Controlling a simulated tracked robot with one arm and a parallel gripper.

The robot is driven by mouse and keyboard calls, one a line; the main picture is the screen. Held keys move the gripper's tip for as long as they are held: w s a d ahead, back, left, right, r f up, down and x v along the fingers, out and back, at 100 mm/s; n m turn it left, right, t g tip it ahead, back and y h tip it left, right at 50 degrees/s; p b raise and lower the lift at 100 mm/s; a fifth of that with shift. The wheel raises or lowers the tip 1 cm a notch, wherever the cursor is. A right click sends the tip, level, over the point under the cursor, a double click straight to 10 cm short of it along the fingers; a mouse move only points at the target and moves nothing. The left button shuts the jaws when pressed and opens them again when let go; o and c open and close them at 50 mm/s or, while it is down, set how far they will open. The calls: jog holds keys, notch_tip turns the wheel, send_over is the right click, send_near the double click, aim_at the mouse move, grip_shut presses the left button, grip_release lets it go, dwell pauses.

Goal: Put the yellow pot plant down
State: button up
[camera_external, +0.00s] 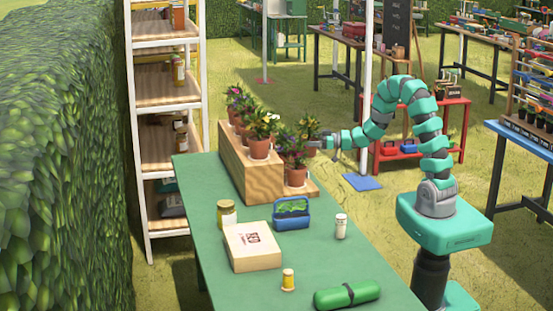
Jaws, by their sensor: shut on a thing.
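Several potted plants in terracotta pots stand on a stepped wooden stand on the green table. A plant with pale yellow-white flowers (261,136) is on the upper step. A plant with purple flowers (295,163) is lower, at the front. My gripper (314,143) reaches in from the right and is shut on a potted plant (309,126) at the right side of the stand. Its flowers are small, and I cannot tell their colour clearly. Its pot is partly hidden, and I cannot tell whether it touches the stand.
The wooden stand (235,167) sits at the table's far end. On the green table (200,205) are a blue basket (292,217), a cardboard box (252,250), jars (227,214), a white shaker (341,227), a small yellow-labelled bottle (288,280) and a green roll (347,295). A shelf (165,145) stands behind left.

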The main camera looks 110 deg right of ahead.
jog(key=shift+w+d+r+b, duration=0.15)
jog(key=shift+r+b, duration=0.1)
jog(key=shift+b, duration=0.3)
jog(key=w+a+r+n+y+p, duration=0.1)
jog(key=w+a+r+p, duration=0.1)
jog(key=w+a+r, duration=0.7)
jog(key=w+a+r+n+y+p, duration=0.15)
jog(key=w+a+r, duration=0.35)
jog(key=w+r, duration=0.65)
jog(key=w+a+f+y+p, duration=0.1)
jog(key=w+a+f, duration=0.3)
jog(key=a, duration=0.7)
jog(key=w+a+f+y+p, duration=0.1)
jog(key=w+a, duration=0.4)
jog(key=a, duration=0.6)
jog(key=w+a+f+y, duration=0.1)
jog(key=w+a+f, duration=0.3)
jog(key=a, duration=0.7)
jog(key=s+f+m+h, duration=0.1)
jog(key=s+h, duration=0.4)
jog(key=s, duration=0.5)
jog(key=shift+s+d+f+m, duration=0.2)
jog(key=shift+d+m, duration=0.1)
jog(key=shift+m, duration=0.35)
jog(key=shift+w+r, duration=0.1)
